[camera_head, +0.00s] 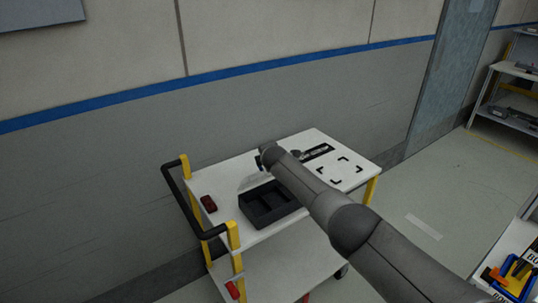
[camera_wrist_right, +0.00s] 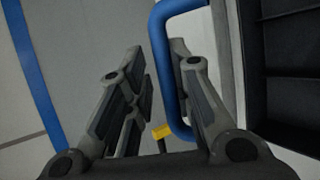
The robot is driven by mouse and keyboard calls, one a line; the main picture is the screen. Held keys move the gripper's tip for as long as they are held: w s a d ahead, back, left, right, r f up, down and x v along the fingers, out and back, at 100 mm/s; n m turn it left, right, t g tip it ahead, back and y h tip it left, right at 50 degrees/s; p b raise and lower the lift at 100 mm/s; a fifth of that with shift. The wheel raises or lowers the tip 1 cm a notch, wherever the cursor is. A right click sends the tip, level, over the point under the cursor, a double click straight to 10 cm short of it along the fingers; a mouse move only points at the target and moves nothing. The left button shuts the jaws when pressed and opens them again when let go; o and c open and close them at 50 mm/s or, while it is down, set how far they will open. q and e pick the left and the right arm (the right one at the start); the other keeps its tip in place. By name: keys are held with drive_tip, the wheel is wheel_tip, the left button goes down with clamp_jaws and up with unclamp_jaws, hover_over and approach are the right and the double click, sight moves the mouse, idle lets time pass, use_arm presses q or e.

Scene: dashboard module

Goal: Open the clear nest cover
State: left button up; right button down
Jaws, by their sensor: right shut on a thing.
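The black compartment tray (camera_head: 272,219) sits on the white cart top, partly behind my right arm. A faint translucent shape (camera_head: 251,182) at its far left edge looks like the clear cover; its outline and angle are hard to make out. In the right wrist view a blue U-shaped handle (camera_wrist_right: 164,62) stands between the fingers of my right gripper (camera_wrist_right: 153,55), against the right finger, and the gripper is shut on it. The black tray (camera_wrist_right: 249,70) is to its right. In the head view the right gripper is small and mostly hidden at the arm's end. My left gripper is not in view.
The white cart (camera_head: 235,168) has a black push bar (camera_head: 179,205) on yellow posts at its left. A dark red item (camera_head: 208,203) lies left of the tray. Black corner marks (camera_head: 323,176) frame a bare area at right. The wall is close behind.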

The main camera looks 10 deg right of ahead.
drive_tip(key=shift+w+a+r, duration=0.3)
drive_tip(key=shift+a+r, duration=0.15)
drive_tip(key=shift+r, duration=0.3)
drive_tip(key=c, duration=1.6)
unclamp_jaws()
drive_tip(key=shift+c, duration=0.2)
drive_tip(key=shift+o, duration=0.8)
drive_tip(key=shift+w+a+f, duration=0.1)
drive_tip(key=shift+w+f, duration=0.15)
drive_tip(key=shift+f, duration=0.15)
drive_tip(key=shift+s+f, duration=0.15)
